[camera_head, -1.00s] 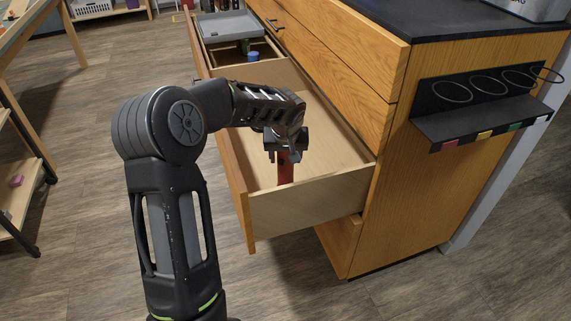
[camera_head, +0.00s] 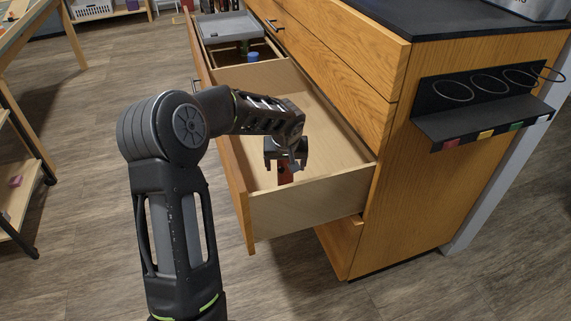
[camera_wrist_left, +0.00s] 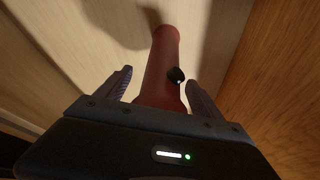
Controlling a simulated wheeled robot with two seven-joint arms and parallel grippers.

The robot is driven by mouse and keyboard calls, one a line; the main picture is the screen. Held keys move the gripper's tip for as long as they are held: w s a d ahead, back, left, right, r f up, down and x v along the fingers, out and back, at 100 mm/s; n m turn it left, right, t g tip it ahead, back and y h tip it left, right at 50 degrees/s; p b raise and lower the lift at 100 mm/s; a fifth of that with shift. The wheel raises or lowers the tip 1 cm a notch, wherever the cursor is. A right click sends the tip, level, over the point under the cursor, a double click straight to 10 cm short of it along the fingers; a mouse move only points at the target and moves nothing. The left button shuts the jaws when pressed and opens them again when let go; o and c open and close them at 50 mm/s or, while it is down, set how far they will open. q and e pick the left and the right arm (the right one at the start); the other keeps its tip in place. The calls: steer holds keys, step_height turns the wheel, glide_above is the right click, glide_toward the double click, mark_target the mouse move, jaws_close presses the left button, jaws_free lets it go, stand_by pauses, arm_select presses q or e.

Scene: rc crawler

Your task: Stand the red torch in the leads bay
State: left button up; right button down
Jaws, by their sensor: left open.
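The red torch (camera_head: 285,178) is inside the open drawer (camera_head: 310,208), near its front end; my gripper hides much of it in the head view. In the left wrist view the torch (camera_wrist_left: 163,58) is a red cylinder with a small black button, running between my fingers. My left gripper (camera_head: 286,167) is open over it, one finger on either side, with the torch unclamped in the wrist view (camera_wrist_left: 159,78). Whether the torch stands or lies, I cannot tell. No bay is readable as the leads bay. My right gripper is out of view.
A grey tray (camera_head: 228,24) sits over the drawer's far section, with a blue cylinder (camera_head: 253,57) near it. A black rack (camera_head: 480,98) with rings and coloured labels is on the cabinet's side. The drawer's walls surround my gripper; bare drawer floor lies beyond it.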

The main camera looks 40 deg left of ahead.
arm_select(q)
steer(key=shift+r, duration=0.1)
steer(key=shift+r, duration=0.2)
steer(key=p+v, duration=0.2)
steer(key=v, duration=0.9)
steer(key=shift+s+r, duration=0.15)
steer(key=shift+r, duration=0.2)
steer(key=shift+d, duration=0.1)
